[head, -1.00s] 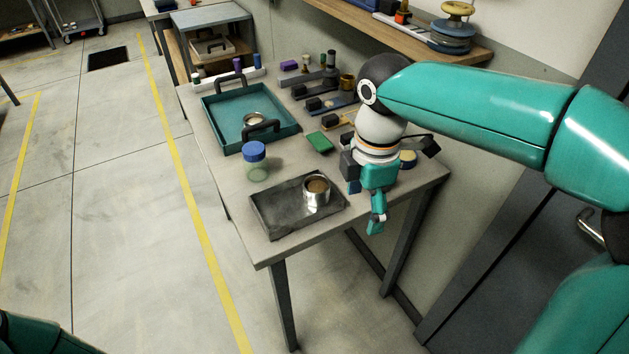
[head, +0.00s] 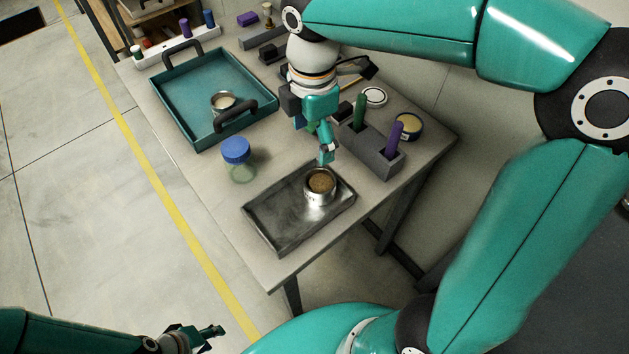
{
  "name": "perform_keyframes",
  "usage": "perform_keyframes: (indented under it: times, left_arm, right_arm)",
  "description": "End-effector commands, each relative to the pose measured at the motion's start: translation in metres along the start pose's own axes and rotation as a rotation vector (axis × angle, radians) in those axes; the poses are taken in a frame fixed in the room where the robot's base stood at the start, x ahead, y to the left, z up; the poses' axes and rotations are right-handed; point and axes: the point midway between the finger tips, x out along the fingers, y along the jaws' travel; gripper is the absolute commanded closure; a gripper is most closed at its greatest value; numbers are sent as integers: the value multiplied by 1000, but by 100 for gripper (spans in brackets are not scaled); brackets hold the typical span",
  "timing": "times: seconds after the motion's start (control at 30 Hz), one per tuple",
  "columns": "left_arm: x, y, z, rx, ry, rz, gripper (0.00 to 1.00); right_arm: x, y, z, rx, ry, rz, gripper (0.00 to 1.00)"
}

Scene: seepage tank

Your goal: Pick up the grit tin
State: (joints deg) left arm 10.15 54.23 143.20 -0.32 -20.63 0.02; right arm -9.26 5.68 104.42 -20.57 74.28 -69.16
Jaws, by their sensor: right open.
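The tin with brown grit (head: 320,186) stands upright on a dark metal tray (head: 275,224) at the table's near end. My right gripper (head: 315,142) is open and empty. It points down just behind the tin in the picture, with one fingertip close to the tin's far rim. I cannot tell whether it touches. My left gripper (head: 207,336) is low at the bottom edge, away from the table; its jaws are too small and side-on to read.
A teal tray (head: 190,88) with handles holds another tin (head: 222,101). A blue-lidded jar (head: 237,153) stands left of the grit tin. A dark rack (head: 370,148) with green and purple pieces and a blue-sided tin (head: 408,126) stand to the right.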

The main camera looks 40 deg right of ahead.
Motion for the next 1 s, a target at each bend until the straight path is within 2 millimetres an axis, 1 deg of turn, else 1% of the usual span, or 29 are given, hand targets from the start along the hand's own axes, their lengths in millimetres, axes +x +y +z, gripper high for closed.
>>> perform_keyframes:
  times: [0.03, 0.1, 0.2, 0.33, 0.47, 0.67, 0.77, 0.9, 1.0]
  left_arm:
    - [2, -1, 0, 0, 0, 0, 60]
    - [3, -1, 0, 0, 0, 0, 60]
    - [4, -1, 0, 1, 0, 0, 60]
    - [6, -2, 0, 1, 0, 0, 60]
    - [6, -2, 0, 1, 0, 0, 60]
    - [6, -2, 0, 1, 1, 0, 60]
    - [5, -2, 0, 1, 1, 0, 60]
    - [4, -1, 0, 1, 1, 0, 60]
    - [5, -2, 0, 1, 1, 0, 60]
  right_arm:
    - [12, -3, 4, 9, -1, -5, 18]
    - [27, -4, 6, 16, -2, -6, 18]
    - [49, -5, 8, 22, -2, -6, 18]
    - [74, -6, 9, 24, -1, -5, 18]
    - [89, -6, 10, 26, -1, -2, 18]
    - [99, -6, 10, 28, 0, -2, 18]
    - [110, -8, 10, 27, -1, -4, 18]
    - [132, -10, 9, 28, -1, -4, 18]
    - [142, -9, 9, 27, 0, -2, 18]
